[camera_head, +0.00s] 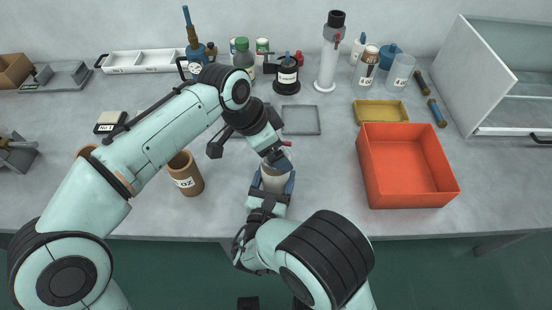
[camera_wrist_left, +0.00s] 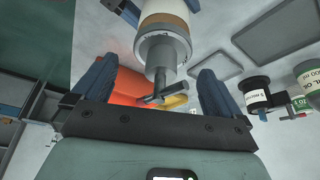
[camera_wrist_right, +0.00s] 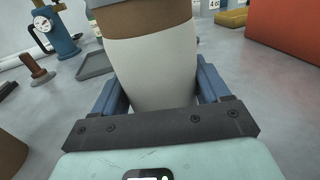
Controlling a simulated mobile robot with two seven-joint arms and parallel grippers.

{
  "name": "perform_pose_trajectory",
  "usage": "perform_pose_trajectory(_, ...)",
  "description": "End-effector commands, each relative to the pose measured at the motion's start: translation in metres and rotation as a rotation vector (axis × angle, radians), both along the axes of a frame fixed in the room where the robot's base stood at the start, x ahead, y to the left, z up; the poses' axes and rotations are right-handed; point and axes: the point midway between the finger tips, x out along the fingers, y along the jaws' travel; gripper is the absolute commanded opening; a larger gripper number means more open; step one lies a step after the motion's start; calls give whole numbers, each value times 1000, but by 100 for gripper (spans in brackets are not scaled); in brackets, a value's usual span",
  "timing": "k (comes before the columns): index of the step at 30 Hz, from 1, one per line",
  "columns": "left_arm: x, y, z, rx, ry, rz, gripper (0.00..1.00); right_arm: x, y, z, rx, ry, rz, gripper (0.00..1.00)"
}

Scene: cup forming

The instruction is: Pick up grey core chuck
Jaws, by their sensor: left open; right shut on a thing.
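The grey core chuck (camera_wrist_left: 163,52) shows in the left wrist view as a round flange with a narrower stem and a small cross handle. It sits against the end of a brown and white tube (camera_wrist_left: 163,12). My left gripper (camera_wrist_left: 155,92) is open, with its blue fingers on either side of the chuck's handle end; I see no clear contact. My right gripper (camera_head: 268,188) is shut on the tube, which fills the middle of the right wrist view (camera_wrist_right: 152,70) with a white band below a brown part. In the head view, my left gripper largely hides the chuck.
A brown cup (camera_head: 185,175) stands left of the grippers. An orange bin (camera_head: 445,200) and a yellow tray (camera_head: 381,111) are at the right. A flat grey tray (camera_head: 301,120) lies behind the grippers, with bottles and a white stand (camera_head: 328,62) further back.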

Motion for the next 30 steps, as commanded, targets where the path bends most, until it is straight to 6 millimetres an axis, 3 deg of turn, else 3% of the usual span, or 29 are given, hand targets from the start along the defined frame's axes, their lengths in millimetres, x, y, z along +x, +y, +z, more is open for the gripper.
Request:
perform_pose_trajectory(6,5,-8,-28,1,3,-1,100,0,0,0,0,0,0,42)
perform_pose_trajectory(14,6,-10,-31,0,0,-1,100,0,0,0,0,0,0,42)
perform_pose_trajectory(15,6,-10,-31,0,0,-1,97,0,0,0,0,0,0,42)
perform_pose_trajectory(16,6,-10,-31,0,0,-1,87,0,0,0,0,0,0,42)
perform_pose_trajectory(21,6,-10,-31,0,0,-1,32,0,0,0,0,0,0,42)
perform_pose_trajectory(22,6,-10,-30,-2,-2,-1,28,0,0,0,0,0,0,42)
perform_pose_trajectory(30,6,-10,-27,-2,-4,-1,28,0,0,0,0,0,0,42)
